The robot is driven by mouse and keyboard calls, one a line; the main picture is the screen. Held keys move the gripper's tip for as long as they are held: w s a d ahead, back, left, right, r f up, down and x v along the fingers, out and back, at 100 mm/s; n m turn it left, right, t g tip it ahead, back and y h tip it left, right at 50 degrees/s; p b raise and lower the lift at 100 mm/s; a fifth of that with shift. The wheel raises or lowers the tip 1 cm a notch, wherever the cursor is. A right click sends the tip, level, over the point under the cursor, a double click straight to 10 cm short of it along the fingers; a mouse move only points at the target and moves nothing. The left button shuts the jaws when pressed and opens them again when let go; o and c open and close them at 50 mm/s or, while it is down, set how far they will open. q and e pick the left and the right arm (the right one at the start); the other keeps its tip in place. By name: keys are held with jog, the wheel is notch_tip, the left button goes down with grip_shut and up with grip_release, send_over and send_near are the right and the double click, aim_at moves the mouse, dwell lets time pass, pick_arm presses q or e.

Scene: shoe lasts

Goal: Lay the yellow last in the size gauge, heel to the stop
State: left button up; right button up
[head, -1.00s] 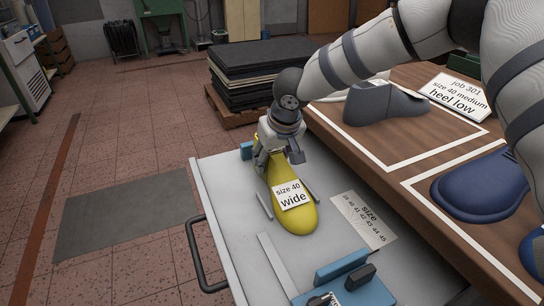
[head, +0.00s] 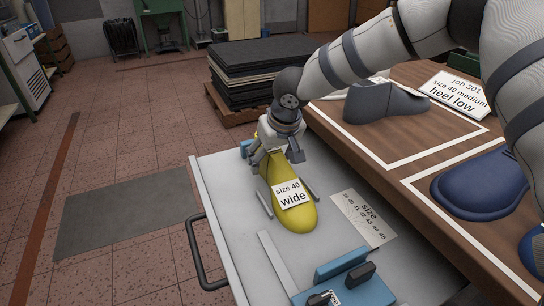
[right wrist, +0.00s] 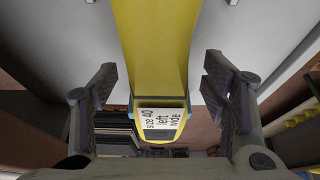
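The yellow last (head: 297,213), with a "size 40 wide" label, lies toe toward me on the pale gauge board, between two thin grey rails (head: 264,204). A blue block (head: 246,149) shows at the heel end. My gripper hides part of the heel there, so I cannot tell whether heel and block touch. My right gripper (head: 277,157) is just over the heel end. In the right wrist view its fingers (right wrist: 162,95) stand apart with gaps on both sides of the yellow last (right wrist: 156,45), whose end label reads "size 40 left wide". My left gripper is not in view.
A size scale card (head: 364,219) lies right of the last. A blue clamp-like fixture (head: 345,280) is at the near edge. On the brown bench (head: 405,150) are a grey last (head: 385,103), a blue last (head: 478,188) and a job card (head: 460,93).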

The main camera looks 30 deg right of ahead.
jog(key=v, duration=1.2)
